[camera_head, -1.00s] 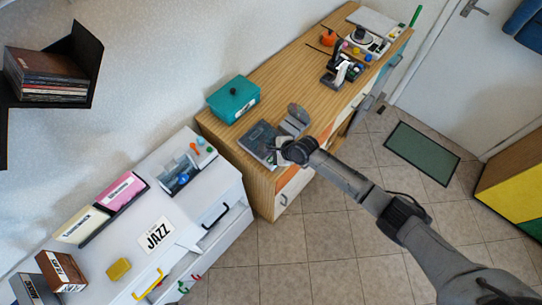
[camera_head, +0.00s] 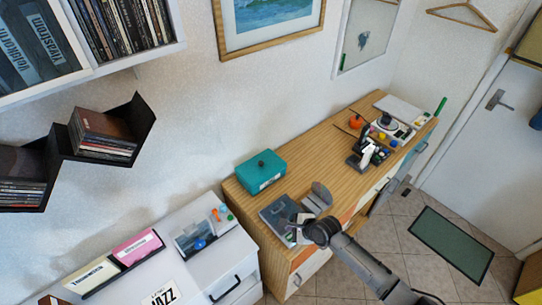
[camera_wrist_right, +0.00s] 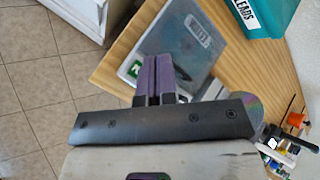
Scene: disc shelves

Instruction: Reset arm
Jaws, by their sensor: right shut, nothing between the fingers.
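My right gripper (camera_head: 305,224) is at the near left end of the wooden cabinet, over or just beside the disc case lying there. In the right wrist view its purple fingers (camera_wrist_right: 155,78) are together with nothing between them. They overlap the lower part of the clear grey disc case (camera_wrist_right: 185,45); whether they touch it I cannot tell. The same disc case (camera_head: 279,215) lies flat on the cabinet top in the head view. My left gripper is not in view.
The wooden cabinet (camera_head: 310,165) carries a teal box (camera_head: 260,173), a grey stand (camera_head: 318,196) and a microscope-like device (camera_head: 366,152). A white cabinet (camera_head: 225,262) stands to the left. Black wall shelves (camera_head: 140,118) hold discs.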

